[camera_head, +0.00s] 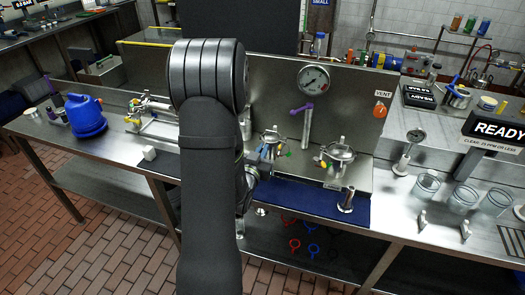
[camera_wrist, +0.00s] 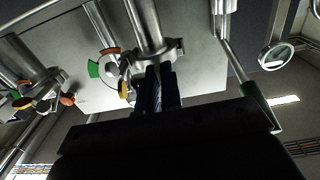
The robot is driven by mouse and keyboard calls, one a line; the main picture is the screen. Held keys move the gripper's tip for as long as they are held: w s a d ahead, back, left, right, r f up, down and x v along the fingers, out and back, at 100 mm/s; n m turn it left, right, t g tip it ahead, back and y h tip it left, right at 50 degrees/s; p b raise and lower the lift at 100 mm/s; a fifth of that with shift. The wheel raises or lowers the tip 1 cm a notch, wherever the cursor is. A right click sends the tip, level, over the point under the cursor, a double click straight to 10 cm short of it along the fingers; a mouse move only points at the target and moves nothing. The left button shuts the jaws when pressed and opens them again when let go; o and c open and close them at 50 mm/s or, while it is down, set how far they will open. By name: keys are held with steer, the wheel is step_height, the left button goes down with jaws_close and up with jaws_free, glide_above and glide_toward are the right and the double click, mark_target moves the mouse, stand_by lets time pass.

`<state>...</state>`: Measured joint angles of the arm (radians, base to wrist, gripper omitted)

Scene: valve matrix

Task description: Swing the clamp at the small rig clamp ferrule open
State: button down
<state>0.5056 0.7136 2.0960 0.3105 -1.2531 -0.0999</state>
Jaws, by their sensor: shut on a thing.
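In the wrist view, a steel clamp (camera_wrist: 150,55) wraps around the lower end of a steel pipe (camera_wrist: 145,22). My gripper (camera_wrist: 160,88) is right at this clamp, with its two dark fingers close together. They are shut on a part of the clamp, probably its handle or wing nut, which the fingers mostly hide. In the head view, a steel fitting with coloured handles (camera_head: 270,143) stands just right of my arm. My arm hides much of that area, and my fingertips cannot be made out clearly there. Whether the clamp is open cannot be told.
A second steel fitting (camera_head: 338,155) stands to the right on the rig, below a pressure gauge (camera_head: 314,79) and a purple-handled valve (camera_head: 307,108). A blue mat (camera_head: 310,199) lies in front. A blue jug (camera_head: 87,115) stands left; glass beakers (camera_head: 426,184) stand right.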

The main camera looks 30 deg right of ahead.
steer(key=shift+w+a+m+g+h, duration=0.75)
steer(key=shift+m+g, duration=0.6)
steer(key=shift+g, duration=0.55)
steer(key=shift+w+a+m+g+h, duration=0.55)
steer(key=shift+m+g+h, duration=0.55)
steer(key=shift+g, duration=0.8)
steer(key=shift+w+a+m+g+h, duration=0.5)
steer(key=shift+a+m+g+h, duration=0.2)
steer(key=shift+m+g, duration=1.05)
steer(key=shift+g, duration=0.25)
steer(key=c, duration=1.6)
jaws_free()
steer(key=shift+a, duration=0.1)
steer(key=a, duration=1.7)
steer(key=shift+s, duration=0.45)
